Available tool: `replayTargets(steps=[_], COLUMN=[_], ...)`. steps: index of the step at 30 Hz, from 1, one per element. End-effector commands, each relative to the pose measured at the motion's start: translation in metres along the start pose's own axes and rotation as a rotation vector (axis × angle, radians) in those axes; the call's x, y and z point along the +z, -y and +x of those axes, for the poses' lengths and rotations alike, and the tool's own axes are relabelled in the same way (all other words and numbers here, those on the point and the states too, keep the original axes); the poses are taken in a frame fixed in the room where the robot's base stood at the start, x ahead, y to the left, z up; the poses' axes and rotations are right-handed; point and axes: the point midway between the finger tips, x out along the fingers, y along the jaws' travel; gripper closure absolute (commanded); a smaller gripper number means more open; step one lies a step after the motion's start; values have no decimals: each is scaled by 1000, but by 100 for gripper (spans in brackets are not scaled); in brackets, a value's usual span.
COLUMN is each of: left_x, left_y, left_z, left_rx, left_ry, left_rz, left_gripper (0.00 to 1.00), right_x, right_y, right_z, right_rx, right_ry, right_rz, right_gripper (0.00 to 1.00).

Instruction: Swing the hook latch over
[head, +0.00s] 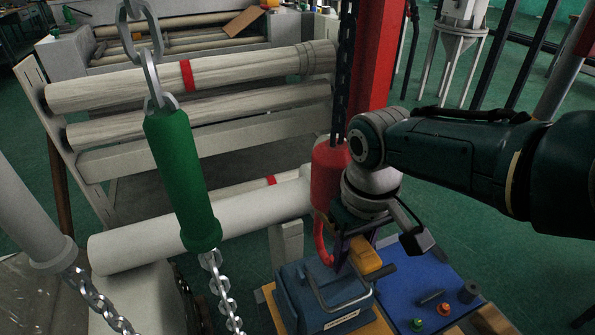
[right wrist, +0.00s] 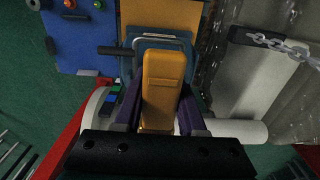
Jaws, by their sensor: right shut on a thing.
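A red hook block (head: 328,175) hangs on a dark chain beside the red post, and its curved red hook (head: 322,246) reaches down to the blue case. My right gripper (head: 352,256) points down beside the hook, close above the case. A yellow piece (head: 368,258), which looks like the latch, is at its fingers. In the right wrist view the yellow piece (right wrist: 165,82) lies between the two purple fingers, which are shut on it. The hook tip is partly hidden by the gripper. My left gripper is not in view.
A blue case (head: 325,305) with a grey metal handle stands under the hook. A blue panel (head: 410,290) with coloured knobs lies right of it. Green-sleeved chain (head: 180,175) hangs in front at left. White rollers (head: 215,225) stand behind.

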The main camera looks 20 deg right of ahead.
Motion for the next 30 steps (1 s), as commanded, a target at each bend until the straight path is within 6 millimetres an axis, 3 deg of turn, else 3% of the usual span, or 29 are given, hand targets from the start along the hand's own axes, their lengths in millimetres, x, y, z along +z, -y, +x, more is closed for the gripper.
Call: replayTargets(steps=[4,5,12,22,30], left_x=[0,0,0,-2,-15], left_y=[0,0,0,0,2], left_z=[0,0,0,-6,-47], left_rx=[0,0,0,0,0], left_ry=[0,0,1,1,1], left_rz=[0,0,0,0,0], left_gripper=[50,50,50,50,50], right_x=[1,1,0,0,0], right_y=[0,0,0,0,-1], right_z=[1,1,0,-7,-60], right_rx=[0,0,0,0,1], right_ry=[1,1,0,-1,-3], right_rz=[0,0,0,0,0], right_gripper=[100,57,30,30,30])
